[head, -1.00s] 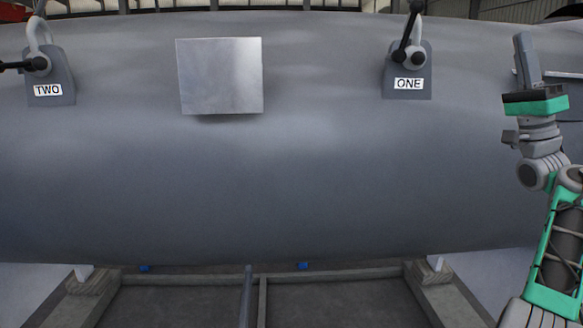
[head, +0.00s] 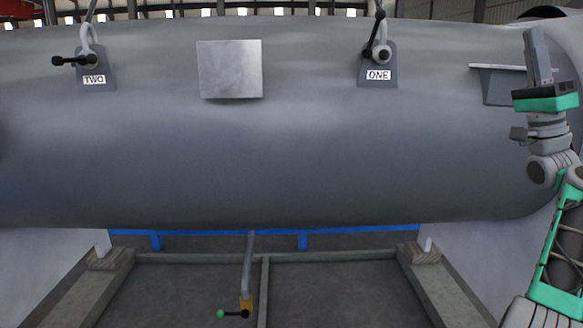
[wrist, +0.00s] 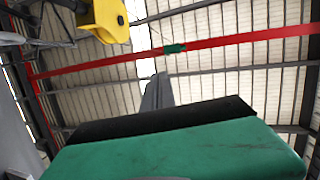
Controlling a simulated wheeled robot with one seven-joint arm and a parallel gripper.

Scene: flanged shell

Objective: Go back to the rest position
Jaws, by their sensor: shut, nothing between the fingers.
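My gripper (head: 538,52) is at the right edge of the head view, its grey fingers pointing up, with the green and black housing below them. It is shut and empty, and my arm runs down from it to the bottom right corner. In the wrist view the grey fingers (wrist: 158,92) rise above the black and green housing toward the roof. The gripper overlaps the shell's right end in the picture; the gap between them cannot be told.
A large grey shell (head: 300,165) lies across the view on wooden supports. It carries shackle brackets labelled TWO (head: 95,70) and ONE (head: 378,68), with a square metal plate (head: 230,70) between them. A lever with a green knob (head: 221,314) hangs below. A yellow fixture (wrist: 106,18) is overhead.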

